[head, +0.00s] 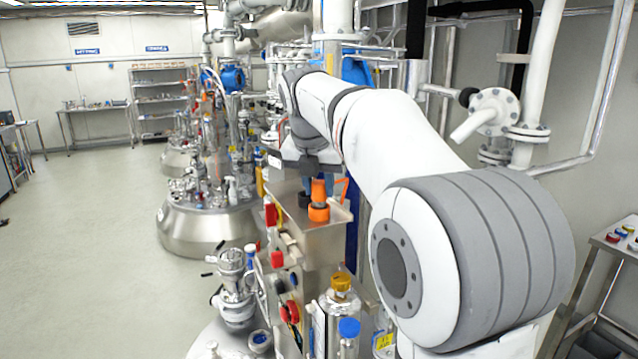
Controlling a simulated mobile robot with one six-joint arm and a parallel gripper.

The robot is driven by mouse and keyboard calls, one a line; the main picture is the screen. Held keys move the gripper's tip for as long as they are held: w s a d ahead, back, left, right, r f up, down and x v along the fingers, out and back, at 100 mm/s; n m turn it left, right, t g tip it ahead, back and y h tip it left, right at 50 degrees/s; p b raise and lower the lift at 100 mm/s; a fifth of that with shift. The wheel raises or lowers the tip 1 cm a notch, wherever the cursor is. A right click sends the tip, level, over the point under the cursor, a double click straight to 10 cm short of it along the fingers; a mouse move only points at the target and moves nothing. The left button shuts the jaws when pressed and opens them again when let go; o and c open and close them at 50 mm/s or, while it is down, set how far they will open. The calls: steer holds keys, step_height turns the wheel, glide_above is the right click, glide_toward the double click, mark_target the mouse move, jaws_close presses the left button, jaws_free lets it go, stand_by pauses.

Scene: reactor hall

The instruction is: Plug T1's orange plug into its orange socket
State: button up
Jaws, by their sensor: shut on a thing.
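The orange plug (318,190) hangs upright under my gripper (312,173), which is shut on its upper part. The orange socket (319,212) is a wider orange ring on the top of a metal cabinet, directly below the plug. The plug's lower end meets or overlaps the socket in the head view; I cannot tell whether it is inside or just in front of or above it. A thin orange line, possibly a cable, shows just right of the plug. My wrist and gripper body hide the plug's top.
The metal cabinet (327,240) carries red and blue buttons and knobs on its left face. Steel reactor vessels (205,228) stand behind left. Open floor lies on the left.

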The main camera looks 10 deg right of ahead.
steer(key=shift+f+b, duration=0.35)
steer(key=shift+f, duration=0.25)
stand_by(0.8)
steer(key=o, duration=1)
steer(key=shift+o, duration=0.2)
steer(key=v, duration=0.8)
steer(key=shift+f, duration=0.1)
